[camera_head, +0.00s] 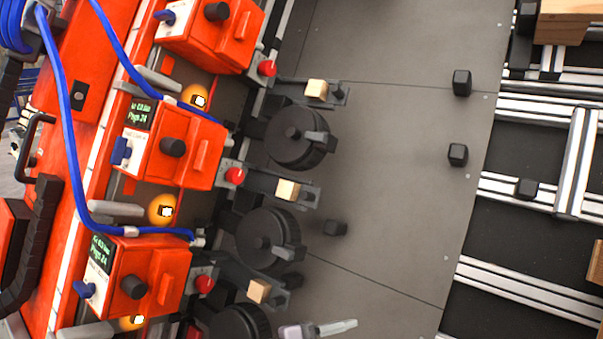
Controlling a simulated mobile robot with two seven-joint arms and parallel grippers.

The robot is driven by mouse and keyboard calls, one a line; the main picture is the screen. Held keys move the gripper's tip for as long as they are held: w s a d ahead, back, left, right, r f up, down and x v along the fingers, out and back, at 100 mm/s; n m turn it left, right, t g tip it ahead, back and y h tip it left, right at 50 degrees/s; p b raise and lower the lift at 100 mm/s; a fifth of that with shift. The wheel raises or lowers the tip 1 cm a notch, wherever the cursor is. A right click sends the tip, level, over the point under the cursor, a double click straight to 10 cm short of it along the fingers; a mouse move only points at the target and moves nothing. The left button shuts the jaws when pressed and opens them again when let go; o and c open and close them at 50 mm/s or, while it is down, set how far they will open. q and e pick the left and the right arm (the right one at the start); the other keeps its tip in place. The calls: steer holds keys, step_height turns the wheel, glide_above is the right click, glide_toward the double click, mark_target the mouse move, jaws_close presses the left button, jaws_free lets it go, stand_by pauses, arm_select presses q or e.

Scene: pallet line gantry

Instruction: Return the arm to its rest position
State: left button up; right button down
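A pale grey, pointed metal piece (322,328) shows at the bottom edge, just right of the lowest black round unit. It is cut off by the frame, and I cannot tell whether it is part of one of my arms. No held object is visible.
Orange machine units (172,150) with blue cables (62,130) line the left side. Black round units (293,137) and brackets with wooden blocks (288,189) stick out from them. Small black blocks (457,155) lie on the grey floor (390,200). Metal rails (530,278) run at right.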

arm_select(q)
steer(key=s+a+f+n+t+y, duration=0.1)
steer(key=s+a+f+n+y, duration=0.3)
steer(key=a, duration=0.5)
steer(key=s+a+f+n+t+y, duration=0.2)
steer(key=s+a+f+n+y, duration=0.3)
steer(key=s+a+f+n, duration=0.4)
steer(key=s+a+f+n+t+y, duration=0.1)
steer(key=s+a+f+n+y, duration=0.4)
steer(key=a, duration=0.4)
steer(key=s+f+n, duration=0.1)
steer(key=n, duration=0.1)
steer(key=shift+s+a+f+n+t, duration=0.25)
steer(key=shift+s+f+n+t, duration=0.05)
steer(key=shift+s+f+n, duration=0.1)
steer(key=shift+w, duration=0.1)
